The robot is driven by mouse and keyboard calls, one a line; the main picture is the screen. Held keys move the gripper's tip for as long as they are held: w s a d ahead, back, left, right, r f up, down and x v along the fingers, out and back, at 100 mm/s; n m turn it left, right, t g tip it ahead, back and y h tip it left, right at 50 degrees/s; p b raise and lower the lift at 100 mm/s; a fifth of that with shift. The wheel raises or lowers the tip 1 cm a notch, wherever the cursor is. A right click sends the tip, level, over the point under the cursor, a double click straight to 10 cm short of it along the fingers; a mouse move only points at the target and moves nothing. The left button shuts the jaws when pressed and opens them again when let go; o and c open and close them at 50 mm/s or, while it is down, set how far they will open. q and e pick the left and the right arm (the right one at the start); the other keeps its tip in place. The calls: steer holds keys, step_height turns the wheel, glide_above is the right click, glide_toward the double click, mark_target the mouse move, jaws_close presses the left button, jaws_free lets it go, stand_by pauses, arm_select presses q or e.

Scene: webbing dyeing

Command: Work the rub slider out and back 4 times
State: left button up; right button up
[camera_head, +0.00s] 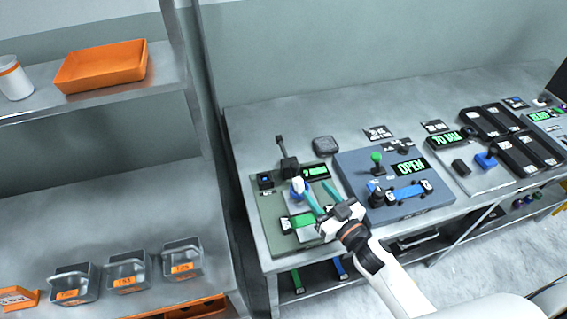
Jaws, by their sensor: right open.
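A grey-green station board (265,212) lies at the left end of the metal table. On it stands a blue and white knob (298,188), which looks like the handle of the rub slider. My right gripper (314,188) reaches in from the lower right with its two teal fingers apart. One finger is close beside the knob; I cannot tell whether it touches. The fingers and wrist hide part of the board and the slider's track. A green strip (299,221) lies on the board below the knob. A small display (316,172) is lit green, its text too small to read. My left gripper is out of view.
A blue-grey station (350,165) with a green-topped lever and an "OPEN" display stands to the right. Black blocks (500,120) fill the far right. A black upright part (287,160) stands behind the knob. A shelf with an orange tray (100,66) and grey bins (128,271) is left.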

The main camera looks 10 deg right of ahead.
mark_target(297, 168)
steer(key=shift+w+d+f, duration=0.1)
steer(key=shift+d, duration=0.1)
steer(key=p+x, duration=0.1)
steer(key=x, duration=0.5)
steer(key=p+x, duration=0.1)
steer(key=x, duration=0.4)
steer(key=shift+w+f, duration=0.25)
steer(key=shift+w, duration=0.1)
steer(key=shift+c, duration=0.3)
jaws_close()
